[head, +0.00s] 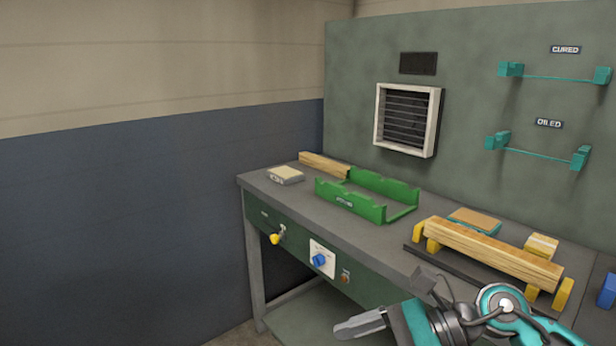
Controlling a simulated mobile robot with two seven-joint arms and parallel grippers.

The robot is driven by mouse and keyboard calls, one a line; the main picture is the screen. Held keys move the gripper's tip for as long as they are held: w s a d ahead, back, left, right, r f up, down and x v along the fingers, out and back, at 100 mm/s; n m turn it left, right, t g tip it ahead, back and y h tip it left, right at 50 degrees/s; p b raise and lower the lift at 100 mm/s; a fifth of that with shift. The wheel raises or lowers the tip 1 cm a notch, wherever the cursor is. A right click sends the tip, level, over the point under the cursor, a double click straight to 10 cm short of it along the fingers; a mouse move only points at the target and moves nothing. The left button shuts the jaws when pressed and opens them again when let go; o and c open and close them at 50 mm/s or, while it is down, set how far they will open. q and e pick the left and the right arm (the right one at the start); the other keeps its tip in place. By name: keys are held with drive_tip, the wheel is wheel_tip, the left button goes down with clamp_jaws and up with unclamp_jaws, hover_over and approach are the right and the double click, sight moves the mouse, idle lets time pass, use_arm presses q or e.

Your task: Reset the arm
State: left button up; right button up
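One of my arms comes in from the lower right edge, and I take it as my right arm. It is teal and dark grey. Its gripper (360,326) points left, low in the picture, in front of the workbench's near side. One grey finger shape shows, and I cannot tell whether the fingers are apart. Nothing is visible in it. My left arm and gripper are out of view.
The grey workbench (268,190) carries a green trough (352,200), a wooden beam on yellow supports (490,250), a sanding block (285,175) and a small yellow block (541,245). Teal wall racks (545,152) hang above. Knobs (320,261) sit on its front.

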drive_tip(key=a+r+m+t+y, duration=0.3)
drive_tip(key=m+t+y, duration=0.15)
drive_tip(key=m, duration=0.45)
drive_tip(key=d+f+m+t+h, duration=0.55)
drive_tip(key=f+m, duration=0.25)
drive_tip(key=m, duration=0.9)
drive_tip(key=d+f+m+t+h, duration=0.5)
drive_tip(key=f+m+t+h, duration=0.15)
drive_tip(key=m, duration=1.05)
drive_tip(key=s+d+f+m+g+h, duration=0.3)
drive_tip(key=s+f+m+g, duration=0.3)
drive_tip(key=f, duration=0.6)
drive_tip(key=s+m, duration=0.2)
drive_tip(key=s, duration=0.1)
drive_tip(key=shift+m+h+p, duration=0.35)
drive_tip(key=shift+m+p, duration=0.05)
